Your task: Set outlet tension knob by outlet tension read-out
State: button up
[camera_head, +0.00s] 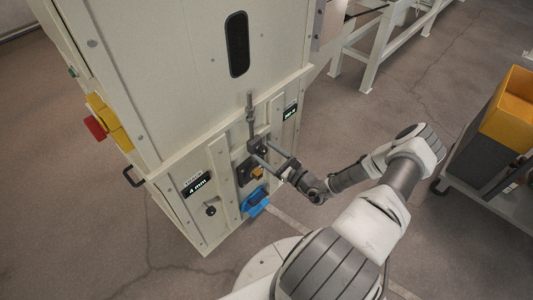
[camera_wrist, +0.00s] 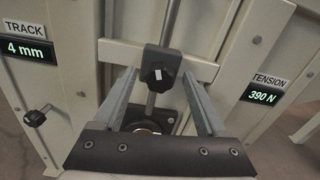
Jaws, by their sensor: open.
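The tension read-out (camera_wrist: 262,95) shows 390 N on the right of the wrist view; in the head view it is a small dark display (camera_head: 290,112). Between my open fingers (camera_wrist: 158,75) is a dark block with a white mark (camera_wrist: 158,66) on an upright grey rod. Behind and below it is a black mounting plate (camera_wrist: 165,118) with a brassy round part, partly hidden by my gripper. I cannot tell which of these is the tension knob. In the head view my gripper (camera_head: 261,152) reaches the cabinet front at this mechanism; contact is unclear.
A TRACK read-out (camera_wrist: 25,49) shows 4 mm, with a small black crank (camera_wrist: 37,117) below it. A blue part (camera_head: 255,202) sits low on the cabinet. A red and yellow switch (camera_head: 98,127) is at its left. A cart with a yellow bin (camera_head: 510,120) stands right.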

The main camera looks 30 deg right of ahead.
grip_shut()
jog(key=shift+n, duration=0.3)
jog(key=shift+r+n+p, duration=0.15)
jog(key=shift+n+p, duration=0.75)
jog(key=shift+p, duration=0.05)
jog(key=n+p, duration=0.2)
jog(key=n, duration=0.1)
jog(key=n+p, duration=0.4)
jog(key=n, duration=0.2)
jog(key=shift+n, duration=0.4)
jog(key=n+p, duration=0.3)
jog(key=n, duration=0.3)
jog(key=n+p, duration=0.3)
jog(key=n, duration=0.2)
jog(key=shift+f, duration=0.2)
jog(key=shift+n, duration=0.4)
